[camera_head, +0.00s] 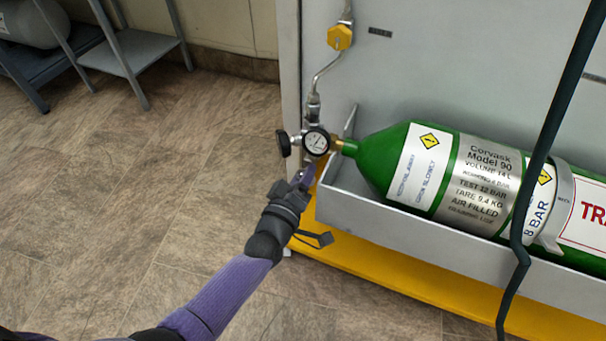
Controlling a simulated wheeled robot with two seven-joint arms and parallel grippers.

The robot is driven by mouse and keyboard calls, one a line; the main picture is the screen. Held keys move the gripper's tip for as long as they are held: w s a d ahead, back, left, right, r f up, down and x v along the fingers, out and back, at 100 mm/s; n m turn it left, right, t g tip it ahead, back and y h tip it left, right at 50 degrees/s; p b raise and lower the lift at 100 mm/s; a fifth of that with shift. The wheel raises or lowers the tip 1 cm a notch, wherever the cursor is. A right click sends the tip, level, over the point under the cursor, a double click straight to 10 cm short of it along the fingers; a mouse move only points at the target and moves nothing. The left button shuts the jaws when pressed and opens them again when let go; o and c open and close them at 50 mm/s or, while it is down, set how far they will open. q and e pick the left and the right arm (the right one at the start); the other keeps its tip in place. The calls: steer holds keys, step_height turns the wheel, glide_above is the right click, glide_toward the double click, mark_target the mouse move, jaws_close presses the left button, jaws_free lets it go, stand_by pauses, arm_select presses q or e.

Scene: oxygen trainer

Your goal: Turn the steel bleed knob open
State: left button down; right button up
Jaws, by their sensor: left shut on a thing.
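My left gripper (304,174) reaches in from the lower left and is shut at the underside of the valve fitting, just below the round pressure gauge (317,141). The steel bleed knob is at its fingertips, mostly hidden by the fingers, so I cannot see how far it is turned. A black knob (283,143) sticks out to the left of the gauge, above the gripper and apart from it. A green gas cylinder (379,161) lies on its side to the right, its neck joined to the fitting. My right gripper is not in view.
The cylinder lies in a grey tray (395,232) above a yellow base (395,281). A steel pipe runs up from the fitting to a yellow hex fitting (340,37). A black cap on a strap (318,239) hangs below the gripper. Open floor (150,190) lies to the left.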

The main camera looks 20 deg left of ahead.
arm_select(q)
steer(key=n, duration=0.3)
steer(key=shift+f, duration=0.1)
steer(key=n, duration=0.2)
steer(key=shift+n+b, duration=0.3)
steer(key=n, duration=0.3)
steer(key=shift+n+b, duration=0.3)
steer(key=n, duration=0.2)
steer(key=shift+n, duration=0.4)
steer(key=n, duration=1)
steer(key=shift+n, duration=0.3)
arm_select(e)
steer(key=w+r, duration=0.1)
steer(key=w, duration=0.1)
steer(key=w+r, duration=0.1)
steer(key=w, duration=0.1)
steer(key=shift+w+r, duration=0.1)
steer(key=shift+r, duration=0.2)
arm_select(q)
steer(key=shift+c, duration=1.7)
jaws_free()
steer(key=shift+r, duration=0.2)
